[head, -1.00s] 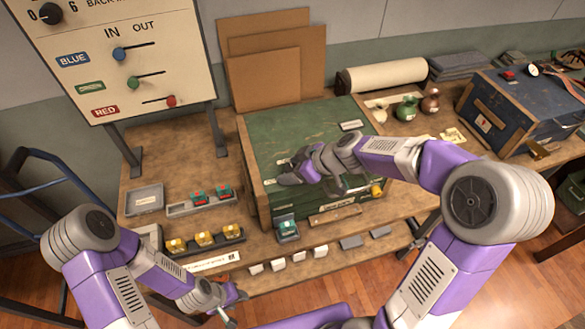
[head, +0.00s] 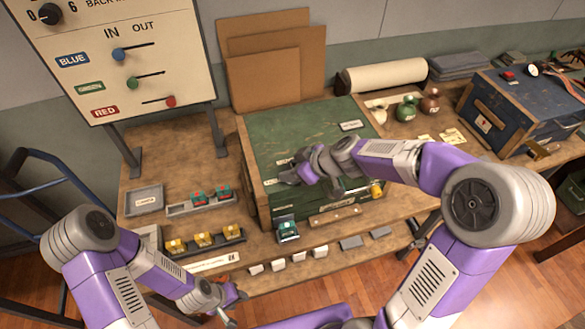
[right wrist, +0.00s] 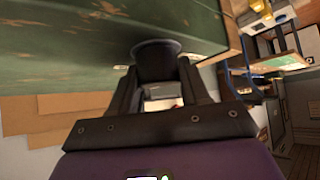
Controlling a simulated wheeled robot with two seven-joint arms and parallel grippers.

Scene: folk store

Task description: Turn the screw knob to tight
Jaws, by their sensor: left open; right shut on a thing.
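The screw knob (right wrist: 157,62) is a dark round piece against the worn green surface of the crate in the right wrist view. My right gripper (right wrist: 160,78) is shut on it, one dark finger on each side. In the head view my right gripper (head: 288,178) is over the green crate (head: 305,125), and its wrist hides the knob. Which way the knob points cannot be told. My left gripper (head: 236,305) is open and empty, low in front of the bench's front edge.
A small teal-topped block (head: 288,230) stands at the crate's front. A tray of yellow blocks (head: 205,238) and a tray with red and teal pieces (head: 200,200) lie left of the crate. A lever board (head: 125,60) stands behind; a blue chest (head: 520,110) stands right.

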